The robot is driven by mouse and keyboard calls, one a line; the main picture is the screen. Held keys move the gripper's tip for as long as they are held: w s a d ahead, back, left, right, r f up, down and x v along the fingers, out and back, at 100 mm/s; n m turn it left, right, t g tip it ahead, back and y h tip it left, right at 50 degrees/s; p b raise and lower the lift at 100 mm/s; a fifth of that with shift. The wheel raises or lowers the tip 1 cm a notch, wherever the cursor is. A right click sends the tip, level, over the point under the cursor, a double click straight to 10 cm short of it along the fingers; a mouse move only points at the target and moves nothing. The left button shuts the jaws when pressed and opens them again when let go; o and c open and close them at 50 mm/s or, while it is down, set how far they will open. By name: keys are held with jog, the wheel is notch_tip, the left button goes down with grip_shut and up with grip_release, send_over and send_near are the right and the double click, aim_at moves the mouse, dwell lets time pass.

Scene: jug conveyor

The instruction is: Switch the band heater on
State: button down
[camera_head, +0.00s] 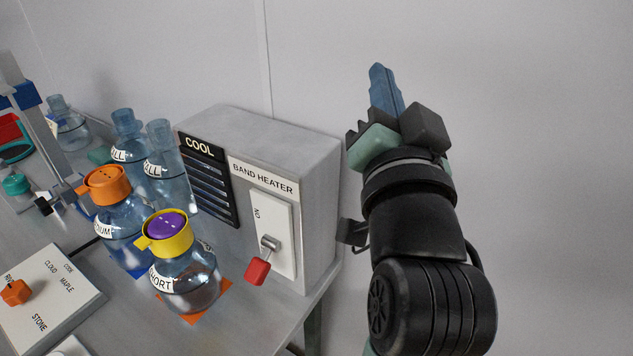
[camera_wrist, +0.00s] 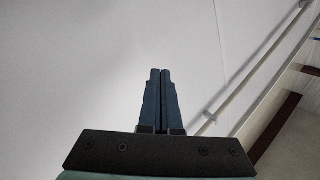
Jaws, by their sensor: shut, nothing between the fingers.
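The band heater box (camera_head: 317,185) is a grey cabinet at the back right of the bench, with a white "BAND HEATER" label. Its white switch plate (camera_head: 284,238) has "ON" printed near the top. The lever with a red handle (camera_head: 258,271) points down, away from the "ON" mark. My gripper (camera_head: 378,72) is shut and empty, raised in front of the wall to the right of and above the box, apart from it. In the wrist view, its blue fingers (camera_wrist: 161,75) are together against the pale wall. The heater does not show in the wrist view.
A black "COOL" panel (camera_head: 208,180) is on the box's left part. A yellow-collared "SHORT" jug (camera_head: 190,280) stands just left of the lever, with an orange-capped jug (camera_head: 122,225) behind it. A dial box (camera_head: 45,300) is front left. A rail (camera_wrist: 255,75) shows in the wrist view.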

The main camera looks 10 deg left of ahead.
jog(key=w+a+f+m+g+y, duration=0.1)
jog(key=w+f+m+g+y, duration=0.2)
jog(key=f, duration=0.9)
jog(key=m+g+y+p, duration=0.3)
jog(key=m+g+y, duration=0.3)
jog(key=m+g, duration=0.4)
send_near(259, 268)
notch_tip(259, 268, down, 3)
jog(key=d, duration=0.2)
jog(key=shift+d+f, duration=0.15)
jog(key=shift+d, duration=0.05)
jog(key=p+x, duration=0.1)
jog(key=x, duration=0.9)
jog(key=shift+w, duration=0.15)
